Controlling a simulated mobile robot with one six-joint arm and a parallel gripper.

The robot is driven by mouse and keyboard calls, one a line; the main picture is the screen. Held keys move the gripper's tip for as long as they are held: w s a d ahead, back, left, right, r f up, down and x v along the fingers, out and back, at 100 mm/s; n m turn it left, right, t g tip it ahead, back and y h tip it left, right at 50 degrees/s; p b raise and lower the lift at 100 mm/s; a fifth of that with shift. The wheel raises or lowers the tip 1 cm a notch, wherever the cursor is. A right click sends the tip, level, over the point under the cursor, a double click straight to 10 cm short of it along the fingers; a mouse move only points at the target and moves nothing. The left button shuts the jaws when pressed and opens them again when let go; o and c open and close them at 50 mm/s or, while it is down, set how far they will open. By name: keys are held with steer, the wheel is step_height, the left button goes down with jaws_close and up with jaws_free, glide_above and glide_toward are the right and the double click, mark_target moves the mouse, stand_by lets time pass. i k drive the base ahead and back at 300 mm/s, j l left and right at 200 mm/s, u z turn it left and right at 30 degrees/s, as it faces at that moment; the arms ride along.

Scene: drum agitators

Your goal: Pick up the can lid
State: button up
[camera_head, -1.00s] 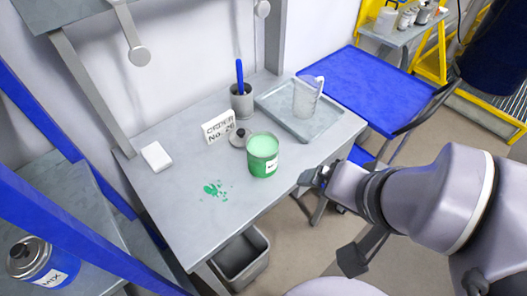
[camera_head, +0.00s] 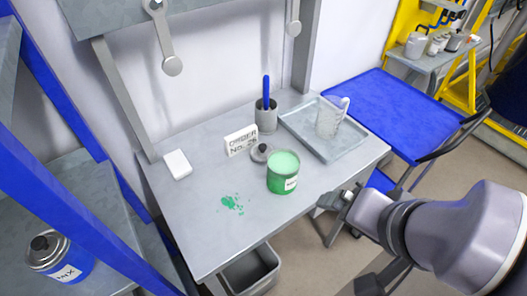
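The can lid (camera_head: 261,151), a small grey disc with a dark knob, lies on the grey table (camera_head: 200,238) just behind and left of the open green can (camera_head: 282,178). The can is full of light green paint and hides a little of the lid's surroundings. My gripper (camera_head: 340,197) is off the table's right front edge, right of the can and apart from the lid. It is small and dark here, and I cannot tell whether its fingers are open or shut.
An order sign (camera_head: 240,141), a cup with a blue-handled tool (camera_head: 266,116) and a tray (camera_head: 350,150) with a clear jug (camera_head: 331,117) stand around the lid. A white block (camera_head: 177,164) lies left. Green paint (camera_head: 232,205) is spilled in front. A blue cart (camera_head: 395,105) stands right.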

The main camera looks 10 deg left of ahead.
mark_target(259, 153)
steer(key=i+l+u, duration=0.15)
steer(key=u, duration=0.35)
steer(key=i+l+u, duration=0.3)
steer(key=u, duration=0.2)
steer(key=i+l+u, duration=0.25)
steer(key=u, duration=0.25)
steer(key=l, duration=0.1)
